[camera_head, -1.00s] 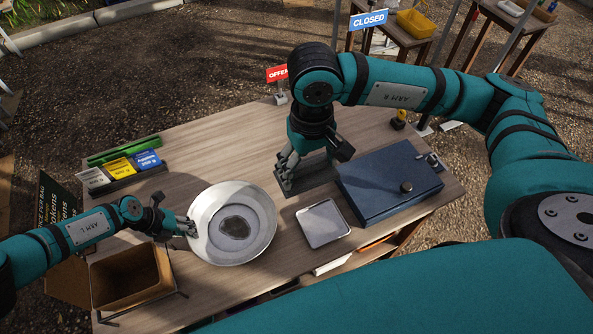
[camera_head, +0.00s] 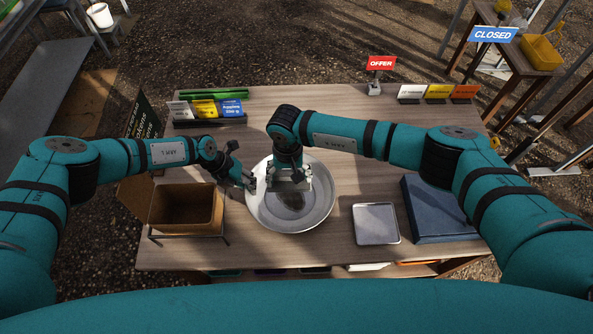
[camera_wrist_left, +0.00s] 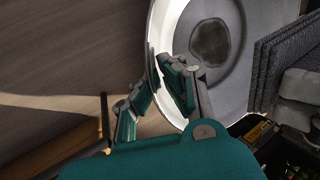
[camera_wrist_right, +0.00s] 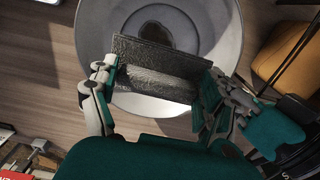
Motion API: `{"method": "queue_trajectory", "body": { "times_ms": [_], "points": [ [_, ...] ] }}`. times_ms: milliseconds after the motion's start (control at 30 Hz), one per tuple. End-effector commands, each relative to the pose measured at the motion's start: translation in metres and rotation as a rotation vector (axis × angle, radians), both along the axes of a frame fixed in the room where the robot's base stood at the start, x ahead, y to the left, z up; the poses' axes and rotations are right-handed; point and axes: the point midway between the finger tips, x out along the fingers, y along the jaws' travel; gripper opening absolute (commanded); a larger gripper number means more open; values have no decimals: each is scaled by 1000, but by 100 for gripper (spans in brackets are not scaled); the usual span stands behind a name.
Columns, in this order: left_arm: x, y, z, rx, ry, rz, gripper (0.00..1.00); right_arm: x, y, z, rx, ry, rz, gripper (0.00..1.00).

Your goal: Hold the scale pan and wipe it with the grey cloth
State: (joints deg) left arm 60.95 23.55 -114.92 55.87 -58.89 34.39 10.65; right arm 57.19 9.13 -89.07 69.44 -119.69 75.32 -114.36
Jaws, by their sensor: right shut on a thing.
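The round metal scale pan (camera_head: 318,215) lies on the wooden table with a dark stain (camera_wrist_left: 210,43) in its middle. My left gripper (camera_head: 248,182) is at the pan's left rim. In the left wrist view its fingers (camera_wrist_left: 160,80) close on either side of the rim. My right gripper (camera_head: 290,180) is over the pan. In the right wrist view it is shut on the dark grey folded cloth (camera_wrist_right: 150,72), which partly covers the stain. I cannot tell whether the cloth touches the pan.
An open brown box (camera_head: 185,208) stands left of the pan. A small metal tray (camera_head: 376,224) and a blue case (camera_head: 438,205) lie to the right.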

Motion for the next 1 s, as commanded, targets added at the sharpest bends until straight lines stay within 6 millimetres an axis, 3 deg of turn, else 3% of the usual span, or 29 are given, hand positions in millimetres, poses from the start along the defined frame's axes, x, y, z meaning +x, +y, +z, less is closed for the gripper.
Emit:
{"method": "queue_trajectory", "body": {
  "times_ms": [1000],
  "points": [
    [0,0,0,0,0,-1,0,0,0,-89,-1,1,-1,45]
  ]
}}
